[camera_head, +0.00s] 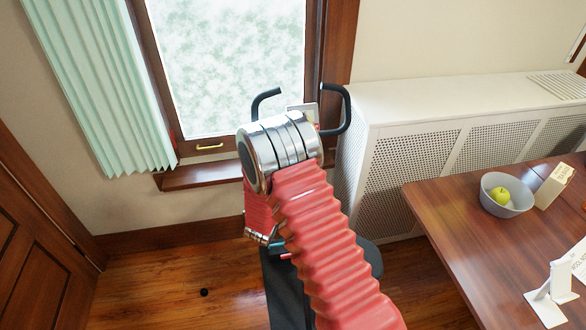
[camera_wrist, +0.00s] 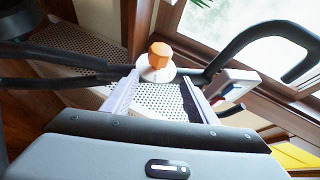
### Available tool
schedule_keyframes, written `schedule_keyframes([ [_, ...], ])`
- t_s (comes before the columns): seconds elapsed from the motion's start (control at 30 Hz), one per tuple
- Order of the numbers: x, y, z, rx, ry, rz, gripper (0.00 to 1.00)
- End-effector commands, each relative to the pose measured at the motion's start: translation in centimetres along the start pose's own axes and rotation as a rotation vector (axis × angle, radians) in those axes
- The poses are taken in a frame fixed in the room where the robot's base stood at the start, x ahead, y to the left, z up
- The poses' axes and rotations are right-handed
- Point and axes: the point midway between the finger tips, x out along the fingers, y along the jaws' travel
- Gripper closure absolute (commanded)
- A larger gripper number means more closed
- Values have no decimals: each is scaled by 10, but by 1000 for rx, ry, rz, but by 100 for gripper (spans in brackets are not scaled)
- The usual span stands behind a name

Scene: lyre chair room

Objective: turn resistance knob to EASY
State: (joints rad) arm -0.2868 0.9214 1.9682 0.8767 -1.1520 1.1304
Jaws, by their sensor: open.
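In the wrist view, an orange faceted knob (camera_wrist: 160,55) sits on a round white base (camera_wrist: 157,74), where black bars meet. My gripper (camera_wrist: 161,80) is open, with one pale finger on each side of the picture's middle. The knob shows just beyond the fingertips, roughly centred between them, and nothing is held. I cannot tell the exact gap or read any EASY mark. In the head view, my arm hides the knob, and I cannot make out my fingers there.
Black handlebars (camera_head: 346,110) rise beside my arm. A small console (camera_wrist: 232,83) is right of the knob. A window stands behind, with a white radiator cover (camera_head: 400,150) at right. A wooden table (camera_head: 470,240) holds a grey bowl (camera_head: 507,207) with a yellow-green fruit.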

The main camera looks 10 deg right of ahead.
Motion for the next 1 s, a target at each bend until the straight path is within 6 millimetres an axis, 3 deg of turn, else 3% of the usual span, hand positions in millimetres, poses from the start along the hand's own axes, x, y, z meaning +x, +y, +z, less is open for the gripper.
schedule_keyframes([
  [0.2, -13, 8, 16, 72, -101, -25, 47],
  [0.6, -12, 9, 16, 78, -105, -26, 47],
  [0.77, -2, 9, 17, 79, -103, -25, 47],
  [1.0, 30, 8, 20, 79, -102, -26, 47],
])
